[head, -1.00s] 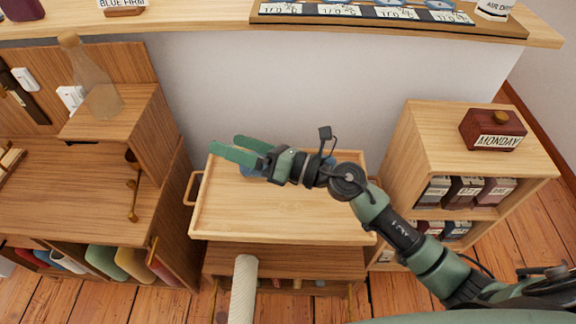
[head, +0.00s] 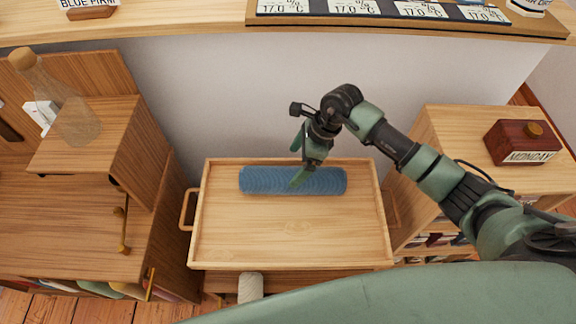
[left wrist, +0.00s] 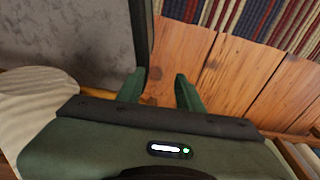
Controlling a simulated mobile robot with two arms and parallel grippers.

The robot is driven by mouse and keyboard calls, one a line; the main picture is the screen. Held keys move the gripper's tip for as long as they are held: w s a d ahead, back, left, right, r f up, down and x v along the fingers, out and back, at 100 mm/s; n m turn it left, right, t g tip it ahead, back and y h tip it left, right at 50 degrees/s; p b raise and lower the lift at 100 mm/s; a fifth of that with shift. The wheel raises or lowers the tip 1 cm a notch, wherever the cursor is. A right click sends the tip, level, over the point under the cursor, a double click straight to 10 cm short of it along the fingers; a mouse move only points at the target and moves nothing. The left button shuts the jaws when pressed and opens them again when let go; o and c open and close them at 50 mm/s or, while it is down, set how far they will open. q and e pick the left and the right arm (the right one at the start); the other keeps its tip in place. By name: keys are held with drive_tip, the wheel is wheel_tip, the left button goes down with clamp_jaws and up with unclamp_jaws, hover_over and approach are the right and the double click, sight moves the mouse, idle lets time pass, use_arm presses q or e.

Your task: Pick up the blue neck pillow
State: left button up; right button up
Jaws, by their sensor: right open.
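The blue neck pillow (head: 260,182) is a ribbed blue roll lying lengthwise near the back of a wooden tray (head: 230,240). My right gripper (head: 298,158) is open and points down over the pillow. One green finger overlaps the pillow's middle in the head view, and the other is behind it, near the tray's back edge. I cannot tell whether a finger touches the pillow. My left gripper (left wrist: 160,90) shows only in the left wrist view. Its two green fingers are apart with nothing between them, above a plank floor.
A low shelf with a red-brown MONDAY box (head: 522,143) stands to the right. A wooden desk unit with a glass bottle (head: 65,110) stands to the left. A pale roll (head: 250,288) is below the tray's front edge. The tray's front half is bare.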

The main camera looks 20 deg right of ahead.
sight(292, 174)
drive_tip(key=shift+a+f, duration=0.15)
drive_tip(key=shift+f, duration=0.25)
drive_tip(key=f, duration=0.1)
drive_tip(key=a+f, duration=0.1)
drive_tip(key=shift+s+f, duration=0.3)
drive_tip(key=x, duration=0.2)
drive_tip(key=shift+f+p, duration=0.35)
drive_tip(key=shift+f, duration=0.4)
drive_tip(key=shift+w+a+f, duration=0.1)
drive_tip(key=shift+f, duration=0.05)
drive_tip(key=c, duration=1.3)
use_arm(q)
drive_tip(key=shift+s+r, duration=0.15)
drive_tip(key=shift+s, duration=0.65)
drive_tip(key=shift+s+r, duration=0.15)
drive_tip(key=shift+s, duration=0.65)
use_arm(e)
drive_tip(key=shift+c, duration=0.7)
